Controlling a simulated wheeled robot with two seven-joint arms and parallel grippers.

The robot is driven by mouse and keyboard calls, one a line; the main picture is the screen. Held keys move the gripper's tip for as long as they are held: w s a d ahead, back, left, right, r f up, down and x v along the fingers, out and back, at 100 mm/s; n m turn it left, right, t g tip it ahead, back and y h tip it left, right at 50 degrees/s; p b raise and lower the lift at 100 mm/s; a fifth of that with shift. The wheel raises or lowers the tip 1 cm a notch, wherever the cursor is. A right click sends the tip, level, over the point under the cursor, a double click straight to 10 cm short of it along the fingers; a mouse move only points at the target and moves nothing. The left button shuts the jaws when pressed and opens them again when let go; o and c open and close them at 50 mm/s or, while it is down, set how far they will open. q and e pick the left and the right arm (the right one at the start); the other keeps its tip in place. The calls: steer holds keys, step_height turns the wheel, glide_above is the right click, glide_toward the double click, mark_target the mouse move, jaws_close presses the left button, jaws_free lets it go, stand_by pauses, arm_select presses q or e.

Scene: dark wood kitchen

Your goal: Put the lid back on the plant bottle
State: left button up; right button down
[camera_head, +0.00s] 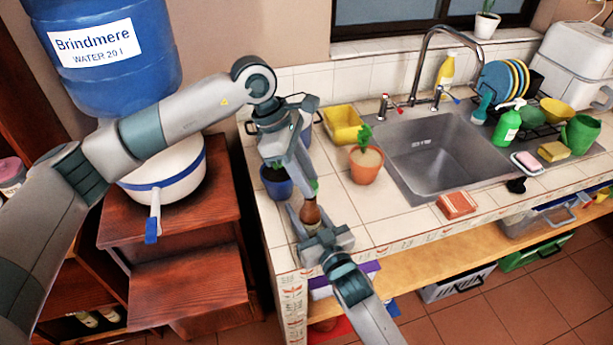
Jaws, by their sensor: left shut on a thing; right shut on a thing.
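A small brown bottle (311,213) stands at the counter's left front part, with my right gripper (311,219) shut around it from the front. My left gripper (308,182) is above it, pointing down, shut on a small green piece that looks like the lid (315,187). The green piece is just over the bottle's top. I cannot tell whether the two touch, since the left fingers hide much of the lid.
A blue pot (276,187) is close on the left and a terracotta pot with a plant (366,169) on the right. A yellow container (343,124) stands behind. The sink (436,157) is farther right. The tiled counter (400,205) is clear in front of the terracotta pot.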

mark_target(310, 215)
arm_select(q)
steer(key=shift+f, duration=0.15)
steer(key=shift+f, duration=0.75)
steer(key=shift+f, duration=0.6)
stand_by(0.4)
steer(key=shift+m, duration=0.3)
